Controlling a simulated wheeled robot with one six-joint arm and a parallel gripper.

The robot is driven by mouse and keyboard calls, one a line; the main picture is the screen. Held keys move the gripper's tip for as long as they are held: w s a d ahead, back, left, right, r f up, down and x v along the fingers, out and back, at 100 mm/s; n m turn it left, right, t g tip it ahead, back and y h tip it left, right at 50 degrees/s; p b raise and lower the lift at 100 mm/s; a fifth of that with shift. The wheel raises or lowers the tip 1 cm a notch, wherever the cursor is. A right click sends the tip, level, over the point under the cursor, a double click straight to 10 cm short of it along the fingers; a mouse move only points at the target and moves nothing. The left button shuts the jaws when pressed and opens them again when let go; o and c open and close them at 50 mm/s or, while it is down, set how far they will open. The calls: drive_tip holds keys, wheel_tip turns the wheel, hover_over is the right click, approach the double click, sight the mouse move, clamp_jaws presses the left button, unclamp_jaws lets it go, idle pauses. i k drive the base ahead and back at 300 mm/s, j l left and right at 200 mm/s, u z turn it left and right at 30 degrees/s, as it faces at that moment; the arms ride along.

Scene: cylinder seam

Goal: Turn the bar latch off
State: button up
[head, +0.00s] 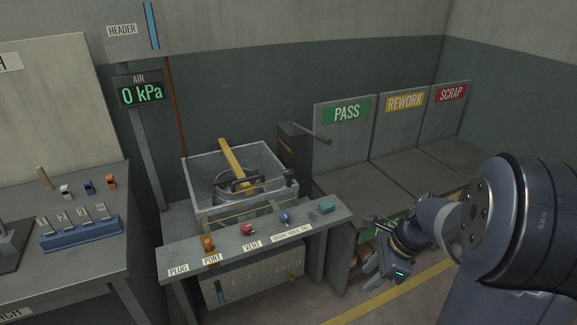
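A yellow bar (235,160) lies across the top of an open grey tank (205,212), running from beyond its back rim toward the front. A dark handle-like frame (255,181) sits at the bar's near end, over a round vessel inside the tank. Which part is the bar latch is too small to tell, though a small dark fitting (289,178) shows at the tank's right rim. My gripper (381,271) is to the right of the tank and its front panel, apart from both, pointing down and left. Its fingers are too small to tell their opening, and I see nothing held.
A front panel (215,251) carries an orange knob (208,243), a red knob (246,229), a blue knob (285,217) and a green block (326,207). A dark post (295,150) with a lever stands behind right. The air display (141,91) reads 0 kPa.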

sight(288, 173)
drive_tip(key=i+j+z, duration=0.4)
drive_tip(key=i+j, duration=1.25)
drive_tip(key=i, duration=0.05)
